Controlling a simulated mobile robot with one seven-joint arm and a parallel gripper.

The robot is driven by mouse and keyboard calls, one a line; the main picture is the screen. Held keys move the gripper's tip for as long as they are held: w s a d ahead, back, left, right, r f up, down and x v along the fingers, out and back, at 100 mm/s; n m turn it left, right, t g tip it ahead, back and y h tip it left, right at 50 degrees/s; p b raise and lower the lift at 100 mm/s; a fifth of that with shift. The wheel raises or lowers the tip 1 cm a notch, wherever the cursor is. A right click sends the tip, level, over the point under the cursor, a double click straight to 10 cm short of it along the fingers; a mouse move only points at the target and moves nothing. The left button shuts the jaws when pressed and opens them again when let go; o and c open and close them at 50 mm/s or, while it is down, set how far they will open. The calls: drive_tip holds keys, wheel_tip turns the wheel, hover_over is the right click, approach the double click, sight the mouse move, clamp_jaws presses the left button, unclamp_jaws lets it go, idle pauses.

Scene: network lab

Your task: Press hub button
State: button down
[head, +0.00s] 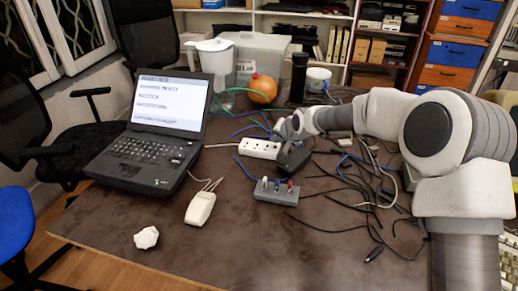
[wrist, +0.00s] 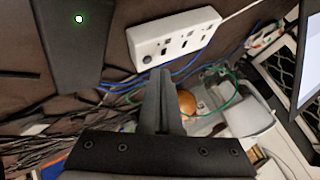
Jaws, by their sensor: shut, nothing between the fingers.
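A dark box with a lit green light (wrist: 76,42), which looks like the hub, lies at the upper left of the wrist view. No clear button shows on it. My gripper (wrist: 164,76) is shut and empty, its fingers together at the middle of the wrist view. They are right of and below the dark box, apart from it in the picture. In the head view, the small end of my arm hangs over the table centre, where a black shape (head: 293,159) shows beside the power strip. I cannot tell there whether it is the box or my gripper.
A white power strip (wrist: 160,38) lies close by, also in the head view (head: 259,148). Loose cables (head: 365,190) cover the right. A laptop (head: 150,140), white mouse (head: 200,208) and crumpled paper (head: 146,238) lie left. The front is clear.

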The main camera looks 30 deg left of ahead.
wheel_tip(320, 180, up, 6)
drive_tip(key=p, duration=0.3)
idle(0.6)
idle(0.3)
